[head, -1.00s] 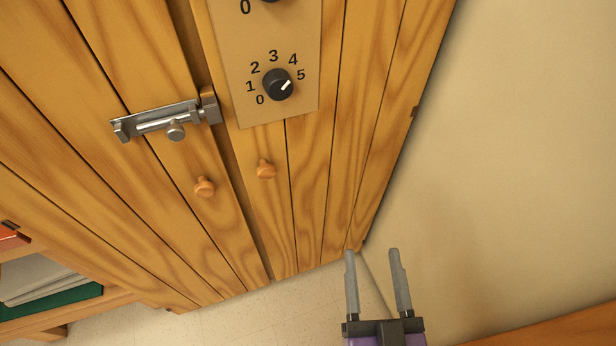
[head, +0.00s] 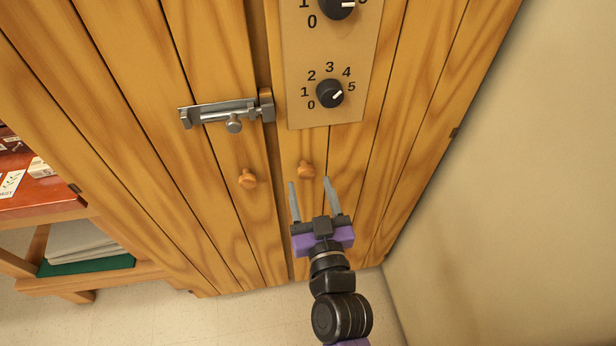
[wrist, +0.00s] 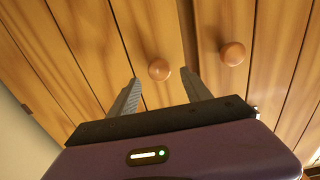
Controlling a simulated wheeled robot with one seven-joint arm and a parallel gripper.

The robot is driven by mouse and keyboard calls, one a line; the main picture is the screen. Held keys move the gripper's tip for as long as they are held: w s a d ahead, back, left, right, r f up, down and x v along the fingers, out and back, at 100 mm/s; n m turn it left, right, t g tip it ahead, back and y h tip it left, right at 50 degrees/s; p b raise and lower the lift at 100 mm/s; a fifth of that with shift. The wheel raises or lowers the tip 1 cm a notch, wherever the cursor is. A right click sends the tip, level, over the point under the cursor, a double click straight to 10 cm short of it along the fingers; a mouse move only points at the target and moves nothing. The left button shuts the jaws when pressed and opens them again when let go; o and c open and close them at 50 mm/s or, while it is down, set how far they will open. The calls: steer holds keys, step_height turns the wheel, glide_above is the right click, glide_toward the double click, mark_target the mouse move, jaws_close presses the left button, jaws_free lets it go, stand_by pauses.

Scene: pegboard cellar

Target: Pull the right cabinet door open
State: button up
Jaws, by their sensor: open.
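The right cabinet door (head: 385,130) is wood-planked and looks closed, with a dark gap between it and the left door (head: 190,170). Its round orange-brown knob (head: 306,169) sits near that gap, below a dial panel. My gripper (head: 310,182) is open, its two grey fingers pointing up at this knob from just below. In the wrist view the right door's knob (wrist: 159,69) shows between the fingertips, with no visible grip on it. The left door's knob (wrist: 232,53) is to the right there, outside the fingers.
A metal slide bolt (head: 228,112) is on the left door, reaching to the gap; whether it is engaged I cannot tell. Dials (head: 329,93) are on the right door. A wall (head: 490,200) stands close on the right. A shelf (head: 40,205) stands at left.

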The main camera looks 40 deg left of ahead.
mark_target(307, 174)
steer(key=shift+x, duration=1.5)
jaws_close()
stand_by(0.4)
